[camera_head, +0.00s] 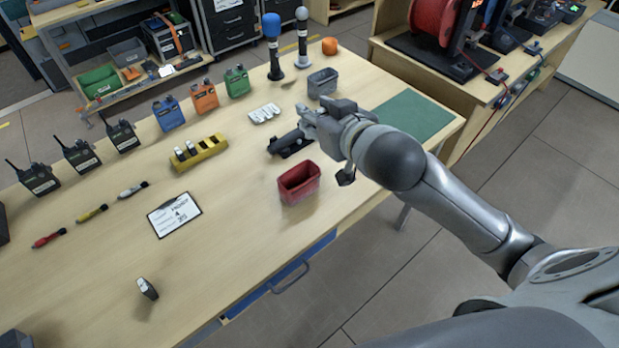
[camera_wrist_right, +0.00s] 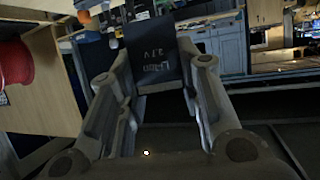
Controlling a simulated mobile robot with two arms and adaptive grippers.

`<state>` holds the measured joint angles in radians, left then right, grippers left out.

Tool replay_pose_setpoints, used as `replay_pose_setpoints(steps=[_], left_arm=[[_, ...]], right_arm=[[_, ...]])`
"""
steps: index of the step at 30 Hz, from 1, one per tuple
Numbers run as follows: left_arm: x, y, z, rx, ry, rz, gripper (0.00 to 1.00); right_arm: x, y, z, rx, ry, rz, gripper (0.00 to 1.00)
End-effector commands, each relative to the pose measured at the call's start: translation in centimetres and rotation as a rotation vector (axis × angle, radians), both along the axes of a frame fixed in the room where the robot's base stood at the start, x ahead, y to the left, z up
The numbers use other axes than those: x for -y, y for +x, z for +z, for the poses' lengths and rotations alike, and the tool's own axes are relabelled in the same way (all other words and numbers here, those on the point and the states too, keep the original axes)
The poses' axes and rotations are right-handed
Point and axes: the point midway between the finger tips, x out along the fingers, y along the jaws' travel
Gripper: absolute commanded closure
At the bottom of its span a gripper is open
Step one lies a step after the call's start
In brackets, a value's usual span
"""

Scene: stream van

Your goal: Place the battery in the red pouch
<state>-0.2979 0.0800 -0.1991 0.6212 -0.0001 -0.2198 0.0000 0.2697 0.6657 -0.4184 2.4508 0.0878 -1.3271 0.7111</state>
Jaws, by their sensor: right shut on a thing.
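The red pouch (camera_head: 300,184) stands open at the top on the wooden table, near its front edge, and looks empty. My right gripper (camera_head: 318,130) is above the table, just behind and to the right of the pouch. In the right wrist view its two fingers are shut on a dark block with pale lettering, the battery (camera_wrist_right: 155,65). A second small dark-and-pale battery-like block (camera_head: 147,288) stands at the front left of the table. My left gripper is not in view.
A grey bin (camera_head: 322,82) stands behind my right gripper. A yellow holder (camera_head: 198,152), a clipboard (camera_head: 174,214), radios and coloured pouches are to the left.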

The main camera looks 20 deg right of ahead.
Motion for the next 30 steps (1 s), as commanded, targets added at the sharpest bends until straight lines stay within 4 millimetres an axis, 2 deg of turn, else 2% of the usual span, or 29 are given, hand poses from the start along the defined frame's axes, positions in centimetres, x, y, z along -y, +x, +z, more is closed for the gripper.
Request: replay_pose_setpoints(steps=[3, 9, 15, 18, 23, 30], left_arm=[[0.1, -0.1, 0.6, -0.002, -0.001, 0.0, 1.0], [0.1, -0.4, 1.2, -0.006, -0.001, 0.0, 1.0], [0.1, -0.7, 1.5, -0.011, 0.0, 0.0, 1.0], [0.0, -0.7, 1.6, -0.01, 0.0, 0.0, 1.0], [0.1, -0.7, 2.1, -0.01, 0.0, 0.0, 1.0], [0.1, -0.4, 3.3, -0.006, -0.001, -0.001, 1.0]], right_arm=[[0.2, -1.2, -2.8, -0.011, -0.007, 0.056, 0.91], [0.1, -3.5, -6.3, -0.009, -0.009, 0.16, 0.91], [-0.4, -5.4, -8.1, -0.007, 0.0, 0.235, 0.91], [-0.5, -5.7, -8.5, -0.005, 0.002, 0.251, 0.91], [-0.7, -4.2, -9.1, -0.002, 0.004, 0.255, 0.91], [-1.4, 0.1, -10.9, -0.002, 0.005, 0.254, 0.91]])
